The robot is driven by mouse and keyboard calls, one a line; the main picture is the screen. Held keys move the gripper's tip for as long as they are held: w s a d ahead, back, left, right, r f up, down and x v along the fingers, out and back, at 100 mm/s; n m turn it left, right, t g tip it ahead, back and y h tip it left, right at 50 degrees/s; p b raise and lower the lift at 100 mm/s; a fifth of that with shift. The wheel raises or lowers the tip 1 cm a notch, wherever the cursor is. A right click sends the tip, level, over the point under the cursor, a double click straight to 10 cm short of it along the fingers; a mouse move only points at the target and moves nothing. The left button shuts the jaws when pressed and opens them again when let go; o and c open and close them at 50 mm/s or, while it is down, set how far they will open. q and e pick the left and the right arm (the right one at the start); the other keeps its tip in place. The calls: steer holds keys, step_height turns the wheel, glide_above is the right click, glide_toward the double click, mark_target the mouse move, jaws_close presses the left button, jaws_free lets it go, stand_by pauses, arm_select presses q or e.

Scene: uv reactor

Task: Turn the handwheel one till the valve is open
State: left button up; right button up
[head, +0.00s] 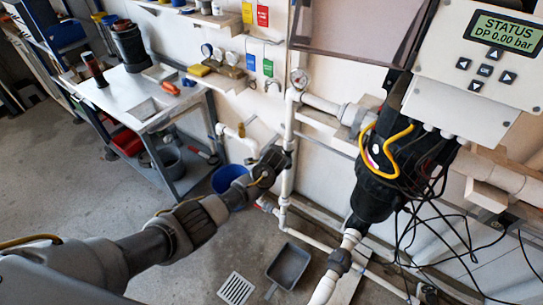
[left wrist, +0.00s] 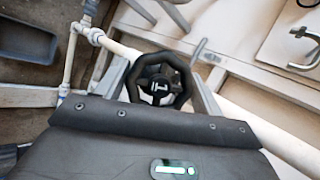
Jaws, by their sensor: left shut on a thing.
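Handwheel one, a black ring with a "1" on its hub (left wrist: 181,78), sits between the fingers of my left gripper (left wrist: 160,88) in the left wrist view. The gripper is shut on the wheel, with a finger at each side of the rim. In the head view my left gripper (head: 272,163) is at the white vertical pipe, and it hides most of the wheel there. The valve body behind the wheel is largely hidden. The display (head: 505,33) reads "STATUS DP 0.00 bar". My right gripper is not in view.
A black reactor housing (head: 375,190) with loose cables stands to the right of the gripper. A blue bucket (head: 228,178), a grey dustpan (head: 289,265) and a floor drain (head: 236,288) are nearby. A workbench (head: 140,92) stands at the left.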

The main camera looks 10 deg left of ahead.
arm_select(q)
steer(key=n, duration=0.1)
steer(key=n+g+p, duration=0.1)
steer(key=n, duration=0.1)
steer(key=r+n, duration=0.1)
steer(key=n, duration=0.1)
steer(key=shift+w+d+g+h, duration=0.15)
steer(key=shift+w+g+h, duration=0.15)
steer(key=shift+g, duration=0.1)
steer(key=n+g, duration=0.1)
steer(key=n, duration=0.2)
steer(key=n+h, duration=0.1)
steer(key=n, duration=0.1)
steer(key=shift+f+n+g+h+p, duration=0.1)
steer(key=shift+n+g+h+p, duration=0.2)
steer(key=shift+n+g+p, duration=0.1)
steer(key=n+h, duration=0.1)
steer(key=n, duration=0.2)
steer(key=shift+g, duration=0.4)
steer(key=n+h, duration=0.1)
steer(key=n, duration=0.2)
steer(key=shift+h, duration=0.3)
steer(key=n+h, duration=0.2)
steer(key=n, duration=0.2)
steer(key=shift+f+n, duration=0.1)
steer(key=shift+n, duration=0.5)
steer(key=shift+s+f, duration=0.15)
